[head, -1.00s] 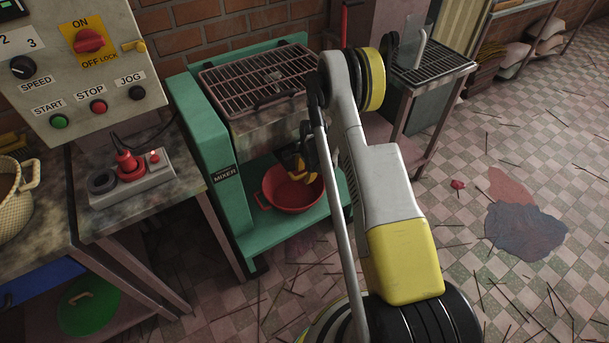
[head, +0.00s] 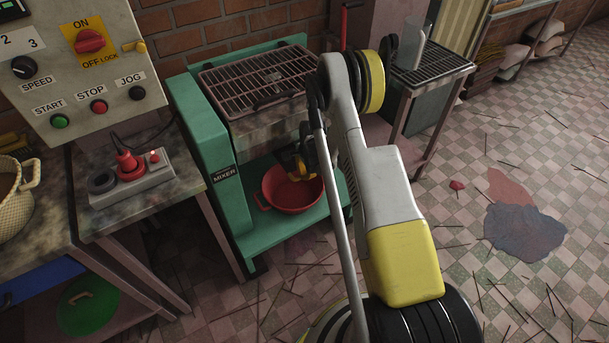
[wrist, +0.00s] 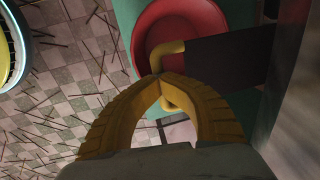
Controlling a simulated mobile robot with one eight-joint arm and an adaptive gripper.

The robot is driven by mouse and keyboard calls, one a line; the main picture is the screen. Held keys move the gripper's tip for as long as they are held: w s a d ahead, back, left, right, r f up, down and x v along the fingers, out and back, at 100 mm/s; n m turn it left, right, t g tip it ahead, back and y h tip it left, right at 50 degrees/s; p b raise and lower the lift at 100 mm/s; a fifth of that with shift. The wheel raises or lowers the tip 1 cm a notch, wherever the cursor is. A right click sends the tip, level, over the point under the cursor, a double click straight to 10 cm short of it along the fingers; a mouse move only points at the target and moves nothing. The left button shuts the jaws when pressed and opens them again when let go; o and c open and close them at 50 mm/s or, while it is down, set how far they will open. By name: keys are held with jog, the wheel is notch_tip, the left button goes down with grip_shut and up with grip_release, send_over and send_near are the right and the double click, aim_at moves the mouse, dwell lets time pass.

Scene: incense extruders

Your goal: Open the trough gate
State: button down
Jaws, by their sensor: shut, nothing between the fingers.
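The mixer trough (head: 270,125) sits under a grate in the green mixer frame. In the wrist view a dark flat plate (wrist: 228,60), which looks like the trough gate, carries a yellow bent handle (wrist: 168,51). My gripper (wrist: 159,79) has its yellow fingers shut tip to tip, with nothing between them. The tips overlap the handle's outer end in this view; I cannot tell whether they touch it. Part of the handle shows behind the fingers. In the head view my gripper (head: 300,172) is below the trough, above the red basin, and partly hidden by my arm.
The red basin (head: 287,193) stands on the green lower shelf (head: 270,238) of the mixer. A control panel (head: 85,65) and a switch box (head: 133,178) are at left. A grated table (head: 430,65) stands at right. Thin sticks litter the tiled floor.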

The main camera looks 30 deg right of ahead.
jog(key=shift+s, duration=0.4)
jog(key=c, duration=1.8)
grip_release()
jog(key=shift+s+r, duration=0.1)
jog(key=shift+s, duration=0.05)
jog(key=o, duration=0.4)
jog(key=shift+w, duration=0.2)
jog(key=r, duration=0.4)
jog(key=s+r, duration=0.1)
jog(key=r, duration=0.2)
jog(key=s+r, duration=0.1)
jog(key=r, duration=0.3)
jog(key=shift+s+d+r, duration=0.1)
jog(key=shift+s+r, duration=0.1)
jog(key=shift+r, duration=0.15)
